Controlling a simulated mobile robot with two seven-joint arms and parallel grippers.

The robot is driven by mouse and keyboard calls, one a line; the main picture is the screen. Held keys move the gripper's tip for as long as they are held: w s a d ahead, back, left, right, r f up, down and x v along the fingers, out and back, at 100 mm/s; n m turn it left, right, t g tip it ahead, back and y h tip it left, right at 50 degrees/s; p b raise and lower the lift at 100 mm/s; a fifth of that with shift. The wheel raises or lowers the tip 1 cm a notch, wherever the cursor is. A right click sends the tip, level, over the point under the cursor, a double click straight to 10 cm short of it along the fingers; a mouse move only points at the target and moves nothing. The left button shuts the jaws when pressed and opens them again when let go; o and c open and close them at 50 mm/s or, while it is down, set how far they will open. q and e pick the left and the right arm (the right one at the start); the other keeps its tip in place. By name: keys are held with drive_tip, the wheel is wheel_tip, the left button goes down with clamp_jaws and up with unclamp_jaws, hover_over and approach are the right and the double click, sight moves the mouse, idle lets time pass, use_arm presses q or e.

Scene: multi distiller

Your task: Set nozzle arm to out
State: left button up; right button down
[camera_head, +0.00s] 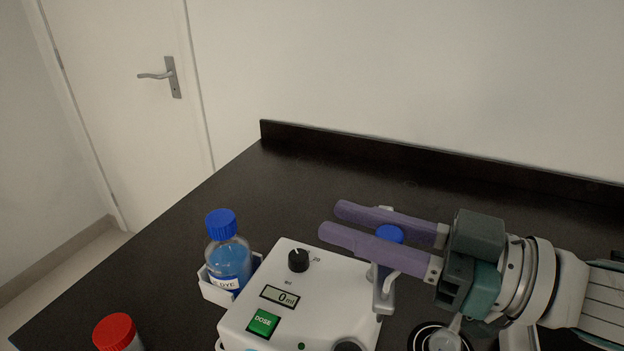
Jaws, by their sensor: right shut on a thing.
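The white dispenser (332,291) stands on the dark bench, with a black knob (298,260), a small display reading 0 ml and a green DOSE button (263,322). At its right side is the pale nozzle arm (384,294) with a blue round part (390,233) on top. My right gripper (330,220) reaches in from the right with two long purple fingers. It is shut on the nozzle arm at the blue part, and the fingertips extend past it over the dispenser. The fingers hide part of the nozzle arm. My left gripper is not in view.
A blue-capped bottle of blue dye (229,262) sits in a white holder (213,287) at the dispenser's left. A red-capped container (116,333) is at the lower left. A round black-and-white piece (425,338) is at the lower right. The bench behind is clear up to its raised back edge (420,155).

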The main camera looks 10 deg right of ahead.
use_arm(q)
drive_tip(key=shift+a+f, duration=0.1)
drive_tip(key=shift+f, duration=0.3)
use_arm(e)
drive_tip(key=shift+s+d+n+g+y, duration=0.15)
drive_tip(key=shift+n+g+y, duration=0.3)
drive_tip(key=shift+g, duration=0.25)
drive_tip(key=c, duration=0.6)
unclamp_jaws()
use_arm(q)
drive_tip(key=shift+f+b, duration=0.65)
drive_tip(key=shift+b, duration=0.1)
use_arm(e)
drive_tip(key=shift+v, duration=5)
drive_tip(key=shift+c, duration=0.3)
